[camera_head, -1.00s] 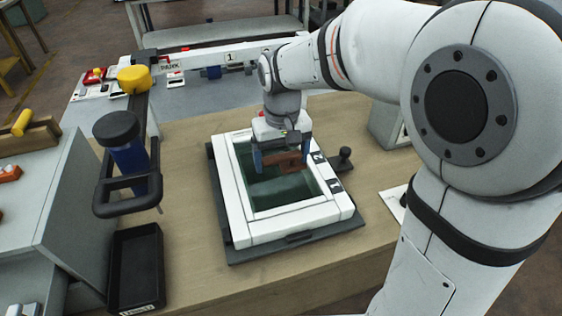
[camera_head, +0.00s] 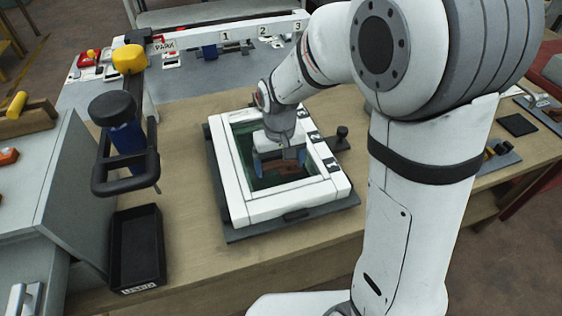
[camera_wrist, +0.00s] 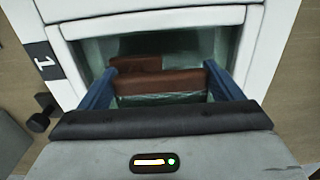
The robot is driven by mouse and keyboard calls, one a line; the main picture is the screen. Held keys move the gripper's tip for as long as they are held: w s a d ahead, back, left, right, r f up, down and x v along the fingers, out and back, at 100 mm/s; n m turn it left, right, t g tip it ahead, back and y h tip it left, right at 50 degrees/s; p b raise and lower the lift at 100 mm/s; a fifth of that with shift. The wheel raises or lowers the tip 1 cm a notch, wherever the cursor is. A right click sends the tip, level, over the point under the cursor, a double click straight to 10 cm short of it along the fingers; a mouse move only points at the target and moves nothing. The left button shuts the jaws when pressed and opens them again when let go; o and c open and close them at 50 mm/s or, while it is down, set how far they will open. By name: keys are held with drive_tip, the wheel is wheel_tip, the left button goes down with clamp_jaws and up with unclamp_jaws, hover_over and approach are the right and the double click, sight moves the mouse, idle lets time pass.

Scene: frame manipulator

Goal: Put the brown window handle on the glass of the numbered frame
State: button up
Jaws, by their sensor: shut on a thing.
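The white numbered frame (camera_head: 240,205) lies flat on a dark fixture on the bench. Black number labels run along its right side, and its dark green glass (camera_head: 250,145) is inside the border. My gripper (camera_head: 279,163) is inside the frame opening, low over the glass. In the wrist view its two blue fingers (camera_wrist: 162,88) are shut on the brown window handle (camera_wrist: 160,84). A second brown patch shows just beyond the handle, perhaps its reflection. I cannot tell whether the handle touches the glass. In the head view the fingers partly hide the handle.
A black tray (camera_head: 138,250) stands left of the frame. A blue bottle with a dark cap (camera_head: 126,135) sits in a black holder behind it. A dark knob (camera_head: 342,132) is right of the frame. A rail with PARK and number labels (camera_head: 225,37) runs behind.

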sight(280, 163)
drive_tip(key=o, duration=0.9)
drive_tip(key=shift+c, duration=0.2)
wheel_tip(280, 163, up, 12)
drive_tip(key=s+d+m+t, duration=0.2)
drive_tip(key=s+d+m, duration=0.1)
drive_tip(key=s+d, duration=1)
drive_tip(key=shift+s+d+f+t, duration=0.3)
drive_tip(key=shift+s+f+t, duration=0.15)
drive_tip(key=shift+s, duration=0.2)
